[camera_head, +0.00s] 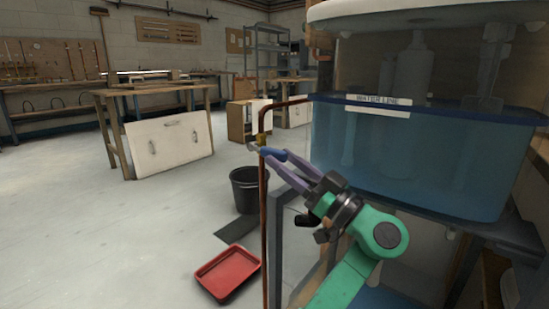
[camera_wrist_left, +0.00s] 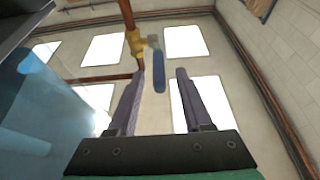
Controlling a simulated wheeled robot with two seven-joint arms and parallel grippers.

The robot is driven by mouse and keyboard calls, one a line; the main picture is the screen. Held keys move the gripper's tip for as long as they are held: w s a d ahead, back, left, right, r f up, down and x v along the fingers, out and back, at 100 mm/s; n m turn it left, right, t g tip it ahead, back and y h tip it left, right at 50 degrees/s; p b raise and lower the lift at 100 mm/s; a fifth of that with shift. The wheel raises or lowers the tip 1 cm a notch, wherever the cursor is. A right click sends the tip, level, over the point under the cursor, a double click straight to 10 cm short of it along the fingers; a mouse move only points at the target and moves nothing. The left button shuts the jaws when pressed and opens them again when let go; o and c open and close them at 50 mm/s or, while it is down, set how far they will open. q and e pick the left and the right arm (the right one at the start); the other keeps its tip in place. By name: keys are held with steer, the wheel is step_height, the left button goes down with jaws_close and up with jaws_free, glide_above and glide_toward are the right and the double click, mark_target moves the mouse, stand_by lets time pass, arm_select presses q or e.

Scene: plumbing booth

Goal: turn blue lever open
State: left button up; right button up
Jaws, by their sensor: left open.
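The blue lever (camera_head: 272,153) sticks out to the right from a brass valve (camera_head: 259,140) on a thin copper pipe (camera_head: 263,205) in the head view. My left gripper (camera_head: 282,163), with purple fingers, is open at the lever. In the left wrist view, the blue lever (camera_wrist_left: 160,72) lies between the two fingertips of my left gripper (camera_wrist_left: 162,72), with a gap showing on both sides. The brass valve (camera_wrist_left: 137,45) is just beyond the left fingertip. Depth and contact are hard to tell. My right gripper is not in view.
A water tank (camera_head: 420,150) labelled "WATER LINE" stands close to the right of the pipe. A black bucket (camera_head: 246,190) and a red tray (camera_head: 228,273) are on the floor at left. A workbench (camera_head: 120,105) stands farther back. Open floor lies left.

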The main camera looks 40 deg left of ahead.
mark_target(264, 146)
arm_select(q)
steer(key=x, duration=0.3)
steer(key=shift+a, duration=0.15)
jaws_close()
stand_by(1.2)
